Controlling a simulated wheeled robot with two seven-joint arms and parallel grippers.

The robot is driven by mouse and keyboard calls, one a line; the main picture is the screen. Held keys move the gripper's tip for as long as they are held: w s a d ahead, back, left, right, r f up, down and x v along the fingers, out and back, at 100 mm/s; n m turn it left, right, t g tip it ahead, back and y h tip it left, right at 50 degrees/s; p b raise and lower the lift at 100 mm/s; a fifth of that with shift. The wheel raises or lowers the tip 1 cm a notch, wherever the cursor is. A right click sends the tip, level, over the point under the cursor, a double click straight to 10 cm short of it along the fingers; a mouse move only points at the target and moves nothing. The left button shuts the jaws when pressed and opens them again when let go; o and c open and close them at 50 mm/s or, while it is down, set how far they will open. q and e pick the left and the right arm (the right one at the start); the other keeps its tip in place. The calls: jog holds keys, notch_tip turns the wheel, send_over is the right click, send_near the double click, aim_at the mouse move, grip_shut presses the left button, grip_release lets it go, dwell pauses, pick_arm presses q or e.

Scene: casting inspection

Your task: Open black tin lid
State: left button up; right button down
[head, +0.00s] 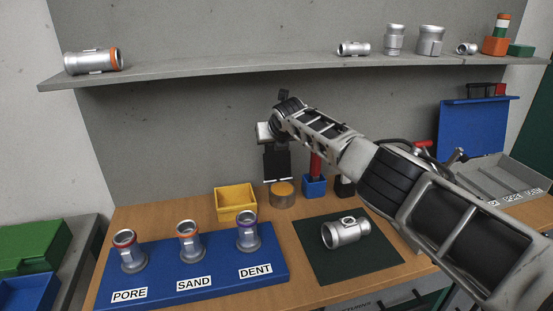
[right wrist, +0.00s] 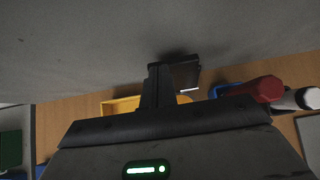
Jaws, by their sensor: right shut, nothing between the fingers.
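I cannot make out a black tin with a lid for certain. A small round brown container with an orange top (head: 282,194) stands at the back of the wooden table, beside a yellow bin (head: 236,203). My right gripper (head: 277,178) points down just above and behind the round container, apart from it. Its dark fingers also show in the right wrist view (right wrist: 172,88), shut and empty. The round container is mostly hidden behind the fingers in the right wrist view. My left gripper is out of view.
A blue holder with a red handle (head: 314,184) and a dark item (head: 345,188) stand right of the container. A casting (head: 345,232) lies on a dark mat. A blue board (head: 190,272) bears three castings. A grey shelf (head: 230,74) runs above.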

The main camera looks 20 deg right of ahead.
pick_arm(q)
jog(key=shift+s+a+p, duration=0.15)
jog(key=shift+p, duration=0.4)
pick_arm(e)
jog(key=v, duration=0.8)
jog(key=shift+w, duration=0.15)
jog(key=shift+r, duration=0.1)
